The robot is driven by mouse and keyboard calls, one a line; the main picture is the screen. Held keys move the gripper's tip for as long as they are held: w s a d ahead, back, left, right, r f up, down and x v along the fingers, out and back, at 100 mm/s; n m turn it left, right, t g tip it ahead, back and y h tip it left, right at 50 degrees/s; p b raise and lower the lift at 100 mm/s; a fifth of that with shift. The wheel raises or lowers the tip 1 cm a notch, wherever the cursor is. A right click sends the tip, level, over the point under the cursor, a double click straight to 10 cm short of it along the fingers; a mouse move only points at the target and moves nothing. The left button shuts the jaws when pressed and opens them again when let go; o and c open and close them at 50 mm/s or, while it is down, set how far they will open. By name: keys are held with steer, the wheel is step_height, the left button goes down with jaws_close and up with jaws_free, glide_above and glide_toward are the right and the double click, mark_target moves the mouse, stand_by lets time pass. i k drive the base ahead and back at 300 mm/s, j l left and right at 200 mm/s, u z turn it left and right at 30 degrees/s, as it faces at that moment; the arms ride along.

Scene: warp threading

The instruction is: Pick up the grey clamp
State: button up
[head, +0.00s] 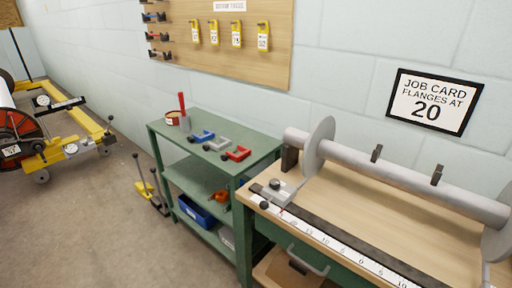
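The grey clamp (219,143) lies on the top shelf of the green rack (262,147), with a dark knob at its left end. My gripper is not in view, and nothing covers the grey clamp.
A scraper-like tool with a red handle (182,102) and a round tin (172,118) are at the rack's back left. A wooden bench (350,218) with a flanged roller (400,180) stands right. Open floor (105,225) lies left; a yellow-framed machine (75,148) stands beyond it.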

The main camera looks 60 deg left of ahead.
mark_target(226, 142)
steer(key=u, duration=2.15)
steer(key=i+j+z, duration=0.1)
steer(key=z, duration=1.1)
steer(key=j+z, duration=0.35)
steer(key=j, duration=0.2)
steer(key=j+z, duration=0.3)
steer(key=j, duration=0.3)
steer(key=j+z, duration=0.35)
steer(key=j, duration=0.25)
steer(key=k+j+z, duration=0.15)
steer(key=j+z, duration=0.2)
steer(key=j, duration=0.2)
steer(key=k+j, duration=0.1)
steer(key=j, duration=0.3)
steer(key=k+j, duration=0.15)
steer(key=j, duration=0.3)
steer(key=k+j+z, duration=0.1)
steer(key=j, duration=0.3)
steer(key=k+j, duration=0.15)
steer(key=j, duration=0.3)
steer(key=k+j, duration=0.15)
steer(key=j, duration=0.25)
steer(key=k+j, duration=0.1)
steer(key=j, duration=0.3)
steer(key=k+j+z, duration=0.1)
steer(key=j, duration=0.3)
steer(key=k, duration=0.05)
